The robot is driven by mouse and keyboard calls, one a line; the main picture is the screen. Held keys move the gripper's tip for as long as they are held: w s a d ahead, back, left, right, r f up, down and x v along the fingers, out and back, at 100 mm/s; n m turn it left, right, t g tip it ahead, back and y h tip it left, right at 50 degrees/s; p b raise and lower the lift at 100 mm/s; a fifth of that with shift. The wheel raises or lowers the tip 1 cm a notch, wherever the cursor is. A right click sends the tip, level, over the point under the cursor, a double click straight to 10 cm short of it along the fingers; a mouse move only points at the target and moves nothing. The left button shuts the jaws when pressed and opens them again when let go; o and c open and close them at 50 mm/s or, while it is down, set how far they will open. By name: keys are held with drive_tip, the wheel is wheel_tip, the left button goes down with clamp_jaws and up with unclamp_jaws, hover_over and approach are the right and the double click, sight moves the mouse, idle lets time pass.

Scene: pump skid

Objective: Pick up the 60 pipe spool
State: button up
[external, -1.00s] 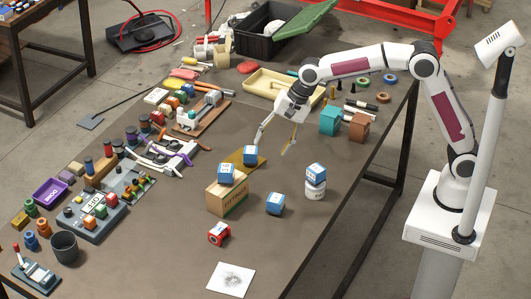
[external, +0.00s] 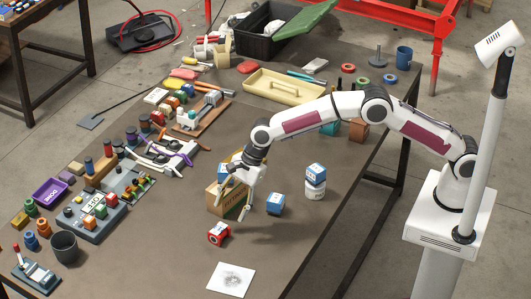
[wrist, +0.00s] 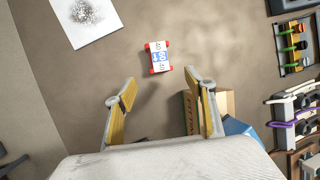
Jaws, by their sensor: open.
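The pipe spool (external: 218,234) is a small piece with red ends and a white and blue label. It lies on the brown table near the front. In the wrist view the spool (wrist: 158,57) is ahead of the fingertips, roughly centred between them, and its number appears rotated. My gripper (external: 232,202) is open and empty, above the table and behind the spool, beside the cardboard box. Both fingers of the gripper (wrist: 160,84) show in the wrist view with a wide gap. Nothing hides the spool.
A cardboard box (external: 214,203) stands close by the fingers, with a blue block (wrist: 240,129) on it. A blue block (external: 275,204) and a white jar (external: 315,192) with another block stand to the right. A printed sheet (external: 231,280) lies in front. Table around the spool is bare.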

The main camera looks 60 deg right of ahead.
sight(223, 225)
drive_tip(key=shift+a+f, duration=0.35)
drive_tip(key=shift+f, duration=0.05)
drive_tip(key=shift+x, duration=1.3)
drive_tip(key=shift+x, duration=2.6)
drive_tip(key=shift+w, duration=0.15)
drive_tip(key=shift+r, duration=0.1)
drive_tip(key=c, duration=1.4)
